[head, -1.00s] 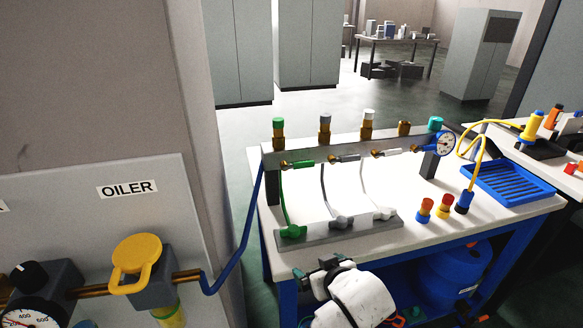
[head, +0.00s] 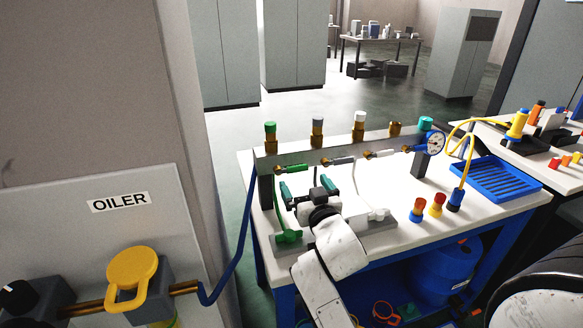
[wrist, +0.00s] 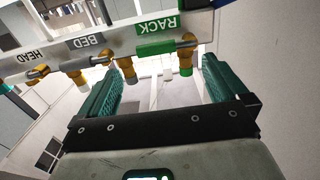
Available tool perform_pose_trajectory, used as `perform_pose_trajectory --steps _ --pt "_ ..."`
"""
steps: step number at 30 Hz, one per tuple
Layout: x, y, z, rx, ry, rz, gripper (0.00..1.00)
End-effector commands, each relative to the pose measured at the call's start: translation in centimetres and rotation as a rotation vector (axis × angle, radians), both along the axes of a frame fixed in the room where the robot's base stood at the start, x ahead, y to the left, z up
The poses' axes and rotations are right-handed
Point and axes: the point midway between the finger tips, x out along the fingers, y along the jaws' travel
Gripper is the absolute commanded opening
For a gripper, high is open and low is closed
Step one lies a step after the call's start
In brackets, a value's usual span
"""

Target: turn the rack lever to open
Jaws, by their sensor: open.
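The rack lever (head: 291,168) is the green handle at the left end of the grey manifold bar (head: 340,148) in the head view. It lies along the bar, roughly level. In the wrist view the green lever (wrist: 156,47) lies by an upside-down RACK label (wrist: 160,24), beyond the fingers. My gripper (head: 307,187) is open with teal fingers, in front of the bar and just below the green lever in the head view. In the wrist view my gripper (wrist: 162,85) has nothing between its fingers, and they appear apart from the lever.
A grey bed lever (head: 338,161) and a white lever (head: 380,154) sit to the right on the bar. Green and white hoses hang below. A blue tray (head: 495,180) and coloured caps stand right on the bench. An oiler panel (head: 100,230) stands left.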

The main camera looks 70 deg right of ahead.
Motion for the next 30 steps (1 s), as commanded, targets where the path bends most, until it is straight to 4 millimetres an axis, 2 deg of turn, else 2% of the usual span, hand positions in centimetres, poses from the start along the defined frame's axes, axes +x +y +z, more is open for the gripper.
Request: perform_pose_trajectory --steps 6,13,18,26,30 --pt "2.7 -3.2 0.3 0.0 0.0 -0.001 1.0" --pt "4.8 -5.6 0.1 0.0 0.001 0.0 1.0" --pt "5.4 -6.4 0.0 0.002 0.001 0.0 1.0" --pt "5.5 -6.4 0.0 0.002 0.001 0.0 1.0" --pt "5.5 -6.4 0.0 0.002 0.001 0.0 0.89"
